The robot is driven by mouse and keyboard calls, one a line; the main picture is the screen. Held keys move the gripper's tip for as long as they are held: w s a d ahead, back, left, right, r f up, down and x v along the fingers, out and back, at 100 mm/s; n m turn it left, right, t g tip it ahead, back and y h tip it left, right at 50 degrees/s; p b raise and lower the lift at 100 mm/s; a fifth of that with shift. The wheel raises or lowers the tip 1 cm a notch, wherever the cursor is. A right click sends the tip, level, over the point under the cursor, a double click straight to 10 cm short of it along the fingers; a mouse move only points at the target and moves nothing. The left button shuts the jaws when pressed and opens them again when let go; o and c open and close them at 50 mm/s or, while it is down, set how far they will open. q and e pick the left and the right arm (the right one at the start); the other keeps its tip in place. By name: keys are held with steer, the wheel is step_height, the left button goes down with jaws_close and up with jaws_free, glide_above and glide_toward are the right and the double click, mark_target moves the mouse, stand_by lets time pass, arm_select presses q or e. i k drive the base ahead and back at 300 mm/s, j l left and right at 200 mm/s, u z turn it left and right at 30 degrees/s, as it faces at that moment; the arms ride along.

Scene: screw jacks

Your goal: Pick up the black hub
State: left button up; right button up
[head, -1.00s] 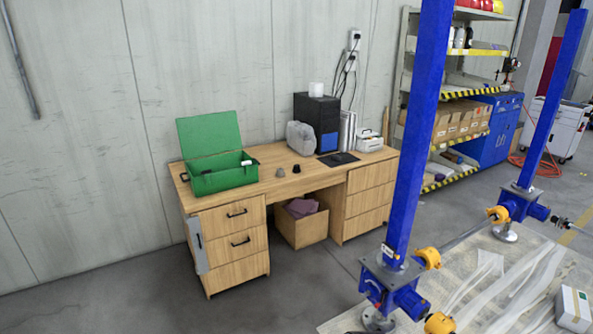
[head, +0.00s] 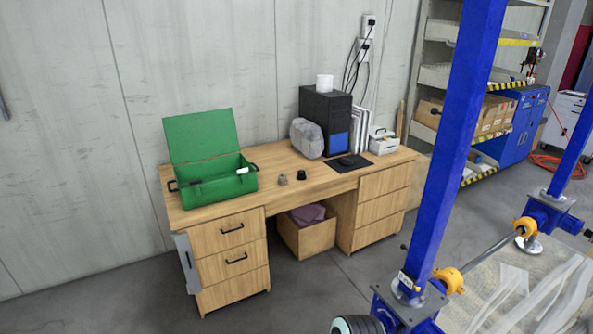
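A small black hub (head: 301,175) sits on the top of the wooden desk (head: 240,207), near the front edge at the middle. A similar small grey-brown piece (head: 283,180) stands just to its left, apart from it. Neither of my grippers shows in the head view. A rounded grey and black part at the bottom edge is cut off, and I cannot tell for sure what it is.
An open green toolbox (head: 215,185) is on the desk's left. A grey bag (head: 307,138), a black computer tower (head: 328,120) and a black mat (head: 345,163) are right of the hub. A blue screw-jack column (head: 455,140) stands in front on the right.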

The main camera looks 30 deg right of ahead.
mark_target(301, 175)
steer(key=i+l, duration=0.4)
steer(key=i+l+u, duration=0.15)
steer(key=i+l, duration=0.25)
steer(key=l, duration=0.15)
